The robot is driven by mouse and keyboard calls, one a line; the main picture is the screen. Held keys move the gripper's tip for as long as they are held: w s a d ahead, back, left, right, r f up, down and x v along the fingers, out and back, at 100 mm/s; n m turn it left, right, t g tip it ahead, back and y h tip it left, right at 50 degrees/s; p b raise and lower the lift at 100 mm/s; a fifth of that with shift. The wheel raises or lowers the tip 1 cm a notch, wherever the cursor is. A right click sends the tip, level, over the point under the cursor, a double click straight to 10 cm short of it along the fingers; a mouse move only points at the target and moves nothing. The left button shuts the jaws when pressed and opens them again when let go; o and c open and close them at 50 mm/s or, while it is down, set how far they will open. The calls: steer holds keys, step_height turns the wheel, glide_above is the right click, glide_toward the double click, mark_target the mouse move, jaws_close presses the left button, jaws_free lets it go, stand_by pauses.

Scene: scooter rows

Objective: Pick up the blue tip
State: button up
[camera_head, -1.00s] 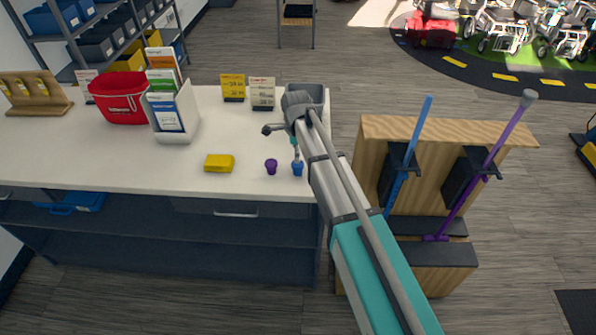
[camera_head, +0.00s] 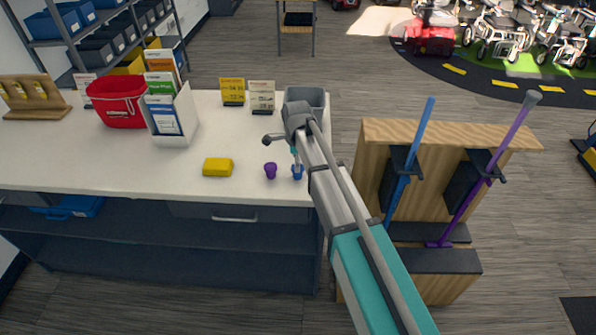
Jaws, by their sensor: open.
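The blue tip (camera_head: 297,173) is a small blue piece standing on the white counter (camera_head: 60,165) near its right front corner. My gripper (camera_head: 297,166) points down right at the blue tip, and its fingers overlap the top of the tip in this view. The gripper is open. I cannot tell whether the fingers touch the tip. My arm covers the counter just to the right of it. A purple tip (camera_head: 270,171) stands a little to the left of the blue one, apart from it.
A yellow block (camera_head: 217,167) lies left of the purple tip. Right of the counter, a wooden stand (camera_head: 440,130) holds a blue stick (camera_head: 410,160) and a purple stick (camera_head: 490,165).

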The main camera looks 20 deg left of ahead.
steer(key=shift+d+f+b, duration=0.2)
steer(key=shift+f+b, duration=2.1)
steer(key=shift+f, duration=0.2)
steer(key=c, duration=1)
